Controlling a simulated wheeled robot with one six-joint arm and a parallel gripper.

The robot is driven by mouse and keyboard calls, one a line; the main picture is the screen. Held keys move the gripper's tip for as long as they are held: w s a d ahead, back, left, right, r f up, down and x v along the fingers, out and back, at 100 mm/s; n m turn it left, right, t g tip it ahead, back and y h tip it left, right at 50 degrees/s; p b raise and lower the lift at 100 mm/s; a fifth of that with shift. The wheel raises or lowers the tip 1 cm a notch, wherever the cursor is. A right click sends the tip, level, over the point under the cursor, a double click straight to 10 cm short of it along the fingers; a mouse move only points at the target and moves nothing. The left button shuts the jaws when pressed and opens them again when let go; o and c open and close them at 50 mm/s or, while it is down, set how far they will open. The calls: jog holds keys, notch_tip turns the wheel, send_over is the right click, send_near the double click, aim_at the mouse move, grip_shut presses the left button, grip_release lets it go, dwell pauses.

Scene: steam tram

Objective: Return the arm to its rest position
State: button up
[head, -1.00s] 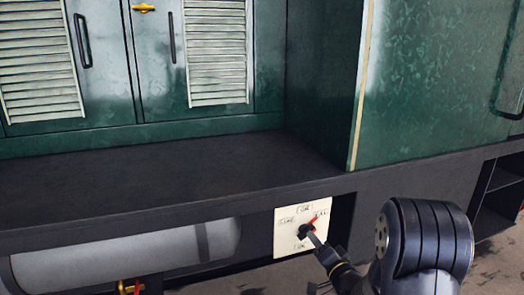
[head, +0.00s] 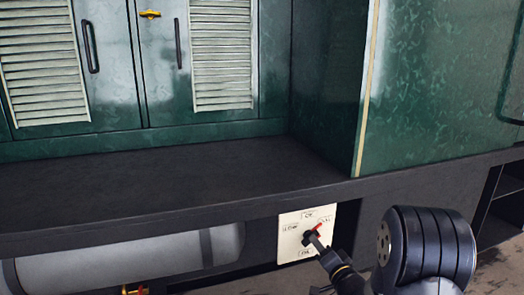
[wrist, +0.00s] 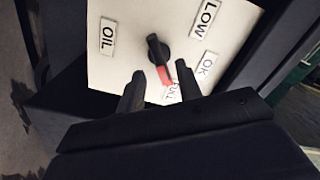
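My gripper (head: 320,243) is in front of a white dial plate (head: 291,247) low on the vehicle's side. In the wrist view my gripper (wrist: 159,76) is open, with its two dark fingers apart and nothing held between them. A black knob (wrist: 157,48) with a red pointer (wrist: 164,75) lies just beyond the fingertips. The pointer is turned toward a partly hidden label, apparently FULL. Labels OIL (wrist: 107,37), LOW (wrist: 205,19) and OK (wrist: 208,69) surround it. My arm reaches in from the lower right of the head view, bent and extended toward the plate.
A dark ledge (head: 150,188) runs above the plate. A grey cylindrical tank (head: 110,264) lies left of it, with a brass fitting (head: 134,291) below. Green panels (head: 440,95) rise above the ledge. Some floor shows at the lower right.

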jog(key=v, duration=0.9)
jog(key=w+a+n+b, duration=0.3)
jog(key=w+n, duration=0.4)
jog(key=w, duration=0.3)
jog(key=shift+w+a+n+b, duration=0.3)
jog(key=shift+a+n+b, duration=0.1)
jog(key=shift+b, duration=0.4)
jog(key=shift+r, duration=0.2)
